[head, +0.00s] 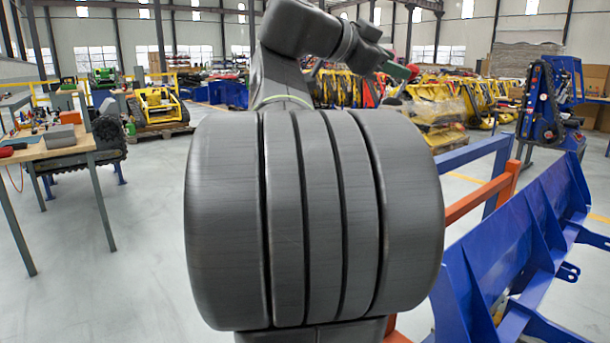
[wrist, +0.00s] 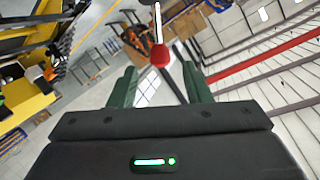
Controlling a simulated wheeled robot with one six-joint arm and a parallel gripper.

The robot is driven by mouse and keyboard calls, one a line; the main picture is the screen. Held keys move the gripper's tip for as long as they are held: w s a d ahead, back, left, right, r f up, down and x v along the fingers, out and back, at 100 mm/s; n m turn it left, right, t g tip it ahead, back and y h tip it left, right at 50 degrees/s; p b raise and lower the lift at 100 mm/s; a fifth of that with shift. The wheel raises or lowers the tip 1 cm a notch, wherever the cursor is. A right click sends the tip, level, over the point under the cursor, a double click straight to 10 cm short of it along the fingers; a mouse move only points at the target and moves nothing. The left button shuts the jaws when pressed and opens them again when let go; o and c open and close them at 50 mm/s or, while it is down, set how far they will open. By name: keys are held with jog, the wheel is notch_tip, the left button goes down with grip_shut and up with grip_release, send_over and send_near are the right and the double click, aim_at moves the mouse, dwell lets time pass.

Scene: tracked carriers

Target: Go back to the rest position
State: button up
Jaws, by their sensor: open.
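My gripper (wrist: 159,70) shows in the wrist view with its two green fingers spread apart and nothing held between them. In the head view my arm is raised at the top middle, and the green part of my gripper (head: 398,71) shows at its right end, well above the floor. A large dark grey ribbed part of my own body fills the middle of the head view and hides what lies behind it.
A wooden workbench (head: 60,150) with tools stands at the left. A blue steel frame (head: 510,255) and an orange rail (head: 482,196) are close at the right. Yellow machines (head: 158,106) stand behind. A red-tipped rod (wrist: 160,56) appears between the fingers; its distance is unclear.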

aim_at(411, 68)
jog(key=x, duration=0.6)
jog(key=shift+d, duration=0.15)
jog(key=v, duration=1.4)
jog(key=x, duration=1.4)
jog(key=shift+w+d+f, duration=0.1)
jog(key=shift+d, duration=0.05)
jog(key=shift+w+r+n+p, duration=0.2)
jog(key=shift+r+n+p, duration=0.15)
jog(key=shift+p, duration=0.3)
jog(key=shift+w+a+r+n+p, duration=0.1)
jog(key=shift+a+n+p, duration=0.15)
jog(key=shift+a+p, duration=0.3)
jog(key=shift+w+h, duration=0.1)
jog(key=shift+h, duration=0.2)
